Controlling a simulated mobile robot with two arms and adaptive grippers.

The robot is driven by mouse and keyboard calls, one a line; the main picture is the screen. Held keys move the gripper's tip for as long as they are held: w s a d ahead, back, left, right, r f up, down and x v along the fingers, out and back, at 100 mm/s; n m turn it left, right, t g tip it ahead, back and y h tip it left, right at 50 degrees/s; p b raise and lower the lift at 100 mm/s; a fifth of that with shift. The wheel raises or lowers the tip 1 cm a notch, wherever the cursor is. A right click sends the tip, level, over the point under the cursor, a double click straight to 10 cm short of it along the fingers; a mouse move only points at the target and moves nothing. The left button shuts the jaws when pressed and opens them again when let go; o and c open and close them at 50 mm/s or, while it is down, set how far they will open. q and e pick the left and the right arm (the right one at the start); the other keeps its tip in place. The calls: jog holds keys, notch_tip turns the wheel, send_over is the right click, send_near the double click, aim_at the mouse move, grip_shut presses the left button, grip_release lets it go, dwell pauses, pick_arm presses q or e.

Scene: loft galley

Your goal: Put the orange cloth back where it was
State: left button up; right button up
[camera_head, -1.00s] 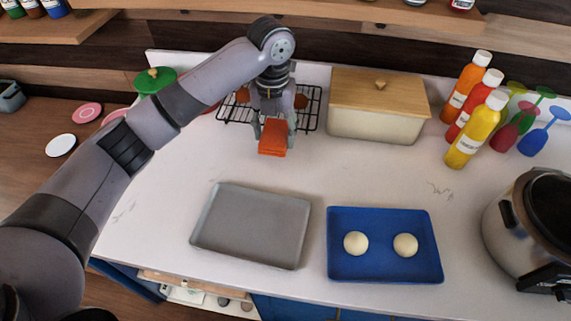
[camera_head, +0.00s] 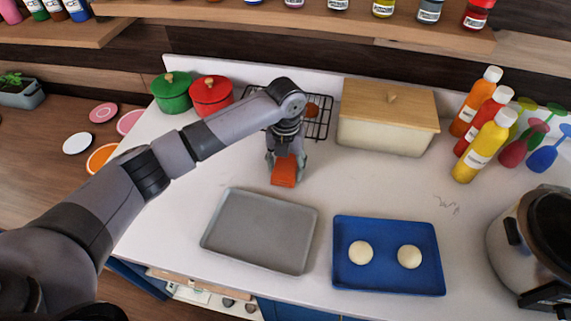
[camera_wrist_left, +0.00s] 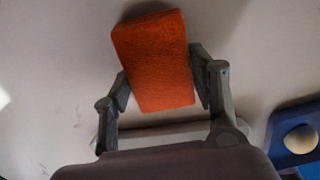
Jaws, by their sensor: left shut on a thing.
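The orange cloth (camera_head: 284,172) is a small folded block. My left gripper (camera_head: 286,160) is shut on it and points down over the white counter, behind the grey tray and in front of the black wire rack. In the left wrist view the cloth (camera_wrist_left: 155,62) sits between the two fingers, slightly tilted, with a shadow at its far edge. I cannot tell for sure whether it touches the counter. My right gripper is not in view.
A grey tray (camera_head: 236,242) and a blue tray (camera_head: 388,281) with two dough balls lie in front. A wire rack (camera_head: 319,128), a wooden-lidded bin (camera_head: 378,134), green (camera_head: 171,95) and red (camera_head: 211,98) pots stand behind. Bottles (camera_head: 482,148) and a cooker (camera_head: 520,255) are right.

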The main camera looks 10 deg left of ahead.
aim_at(286, 167)
pick_arm(q)
jog(key=o, duration=0.9)
jog(key=shift+o, duration=0.6)
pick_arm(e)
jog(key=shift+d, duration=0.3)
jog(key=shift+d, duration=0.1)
pick_arm(q)
notch_tip(286, 167, up, 12)
jog(key=b, duration=0.3)
jog(key=shift+r, duration=0.1)
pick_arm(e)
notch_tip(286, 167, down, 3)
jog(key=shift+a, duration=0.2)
pick_arm(q)
jog(key=shift+r, duration=0.1)
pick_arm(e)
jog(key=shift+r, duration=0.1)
